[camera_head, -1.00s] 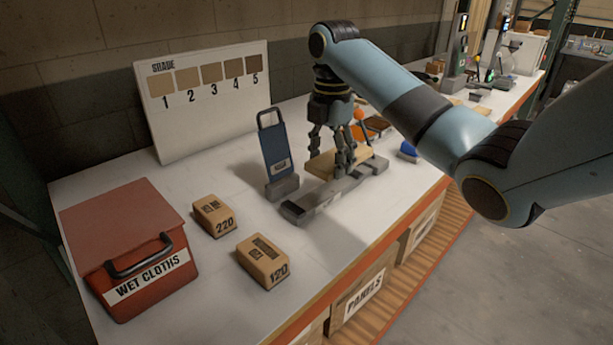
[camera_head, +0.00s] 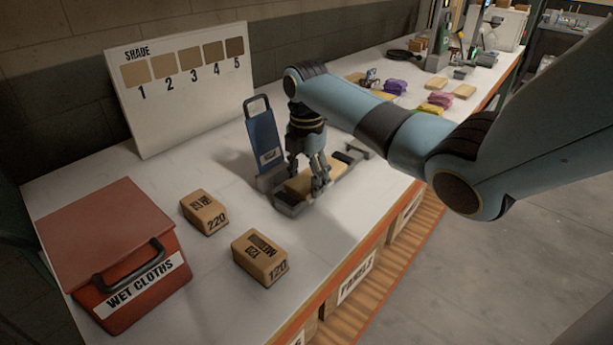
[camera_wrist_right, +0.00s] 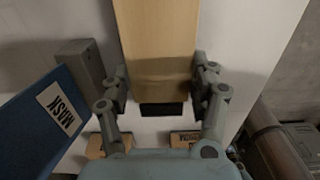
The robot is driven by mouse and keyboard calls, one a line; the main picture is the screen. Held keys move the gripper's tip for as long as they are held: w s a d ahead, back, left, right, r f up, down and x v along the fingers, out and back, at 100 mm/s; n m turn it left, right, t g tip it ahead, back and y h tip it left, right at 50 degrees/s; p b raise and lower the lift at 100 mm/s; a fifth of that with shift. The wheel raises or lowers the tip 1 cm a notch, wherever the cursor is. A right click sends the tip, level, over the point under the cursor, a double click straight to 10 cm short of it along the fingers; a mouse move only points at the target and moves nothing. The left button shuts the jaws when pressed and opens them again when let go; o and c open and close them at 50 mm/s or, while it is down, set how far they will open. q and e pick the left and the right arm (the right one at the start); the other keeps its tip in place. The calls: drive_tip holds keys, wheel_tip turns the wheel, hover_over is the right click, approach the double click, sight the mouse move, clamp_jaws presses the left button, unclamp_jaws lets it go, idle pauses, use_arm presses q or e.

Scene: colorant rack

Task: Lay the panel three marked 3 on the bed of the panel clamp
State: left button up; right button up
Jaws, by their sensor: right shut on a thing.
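My right gripper (camera_head: 310,180) points down with its fingers shut on the sides of a pale wooden panel (camera_head: 298,187). The panel also shows between the fingers in the right wrist view (camera_wrist_right: 157,40). No 3 can be read on it. The grey panel clamp (camera_head: 344,188) lies on the bench under the gripper. The panel is at the clamp's bed, lined up along it, between its end parts; whether it touches the bed I cannot tell. The gripper hides part of both. A dark block (camera_wrist_right: 162,109) shows at the panel's near end in the wrist view. My left gripper is out of view.
A blue upright board (camera_head: 264,138) on a grey foot stands close behind the clamp. Blocks marked 220 (camera_head: 204,212) and 120 (camera_head: 259,257) and a red wet-cloths box (camera_head: 110,245) are to the left. A shade board (camera_head: 180,85) leans on the wall.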

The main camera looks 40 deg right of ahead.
sight(306, 181)
drive_tip(key=o, duration=0.9)
drive_tip(key=shift+c, duration=0.2)
drive_tip(key=o, duration=0.3)
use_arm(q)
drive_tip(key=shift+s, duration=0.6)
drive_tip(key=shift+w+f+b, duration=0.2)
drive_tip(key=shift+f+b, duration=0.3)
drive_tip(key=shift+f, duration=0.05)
use_arm(e)
wheel_tip(306, 181, up, 12)
drive_tip(key=shift+r, duration=0.1)
